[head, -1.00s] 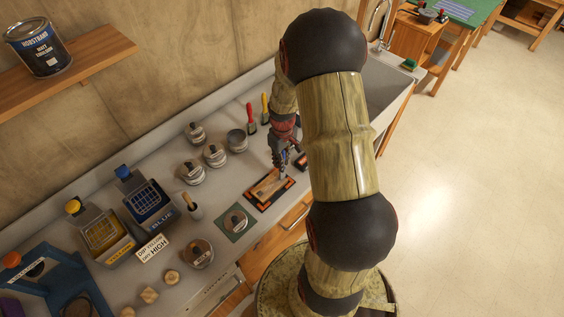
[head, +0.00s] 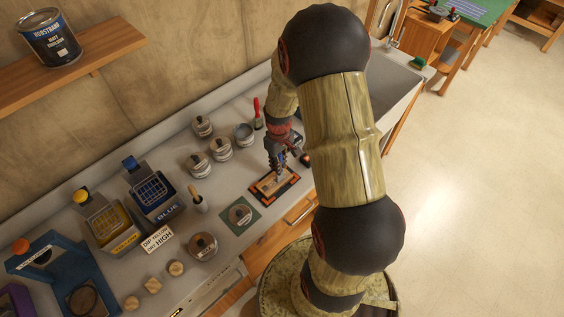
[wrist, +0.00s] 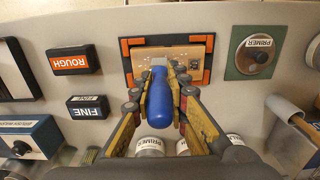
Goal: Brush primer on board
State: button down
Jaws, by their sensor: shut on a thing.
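The board (head: 267,187) is a light wood piece in a black and orange frame on the bench; it also shows in the wrist view (wrist: 200,53). My gripper (head: 279,170) is over the board, pointing down. In the wrist view my gripper (wrist: 162,74) is shut on a blue-handled brush (wrist: 160,105). The brush's pale end overlaps the board; whether it touches cannot be told. The primer can (head: 240,212) stands on a green mat (head: 247,224) left of the board. Its label reads PRIMER in the wrist view (wrist: 259,42).
Blocks marked ROUGH (wrist: 74,60) and FINE (wrist: 88,106) lie beside the frame. Several cans (head: 221,149) stand behind it. Blue (head: 150,195) and yellow (head: 104,222) dip tanks stand at left. A red-handled tool (head: 257,113) stands near the wall.

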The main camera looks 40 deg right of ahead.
jog(key=shift+a, duration=3.95)
jog(key=d, duration=1.3)
jog(key=shift+d, duration=0.15)
jog(key=shift+w+r, duration=0.1)
jog(key=shift+r, duration=0.2)
jog(key=shift+w, duration=0.15)
jog(key=shift+w, duration=0.5)
jog(key=shift+a, duration=0.6)
